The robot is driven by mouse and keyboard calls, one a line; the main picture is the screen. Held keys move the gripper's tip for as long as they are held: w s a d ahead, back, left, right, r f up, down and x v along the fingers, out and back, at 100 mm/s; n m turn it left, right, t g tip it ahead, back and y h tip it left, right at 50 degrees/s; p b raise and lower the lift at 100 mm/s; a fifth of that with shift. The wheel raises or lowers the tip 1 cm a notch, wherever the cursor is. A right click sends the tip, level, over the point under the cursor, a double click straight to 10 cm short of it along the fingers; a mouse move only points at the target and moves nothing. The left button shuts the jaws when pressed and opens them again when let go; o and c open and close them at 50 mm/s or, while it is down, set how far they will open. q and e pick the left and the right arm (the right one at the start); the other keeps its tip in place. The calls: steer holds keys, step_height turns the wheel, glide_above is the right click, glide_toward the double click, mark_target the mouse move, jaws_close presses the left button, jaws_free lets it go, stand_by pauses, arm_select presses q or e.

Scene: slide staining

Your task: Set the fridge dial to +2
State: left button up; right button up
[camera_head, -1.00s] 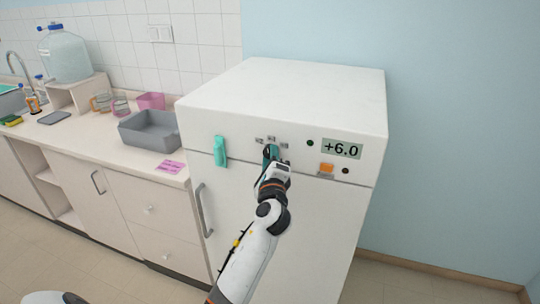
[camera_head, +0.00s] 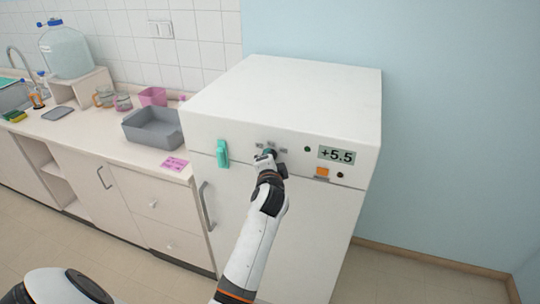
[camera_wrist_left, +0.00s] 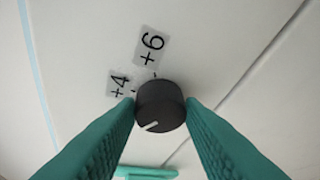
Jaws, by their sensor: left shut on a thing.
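The fridge dial (camera_wrist_left: 160,105) is a round black knob on the white fridge's upper front panel. In the left wrist view, its white pointer line is at the lower left of its face. Labels +6 (camera_wrist_left: 151,46) and +4 (camera_wrist_left: 119,84) sit above and to its left. My left gripper (camera_wrist_left: 162,108) has teal fingers shut on the dial from both sides. In the head view my left gripper (camera_head: 269,155) hides most of the dial. The fridge display (camera_head: 336,155) reads +5.5. My right gripper is not in view.

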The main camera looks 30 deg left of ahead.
arm_select(q)
steer(key=shift+n+p, duration=0.3)
steer(key=shift+n, duration=0.1)
steer(key=shift+f, duration=0.1)
steer(key=o, duration=1)
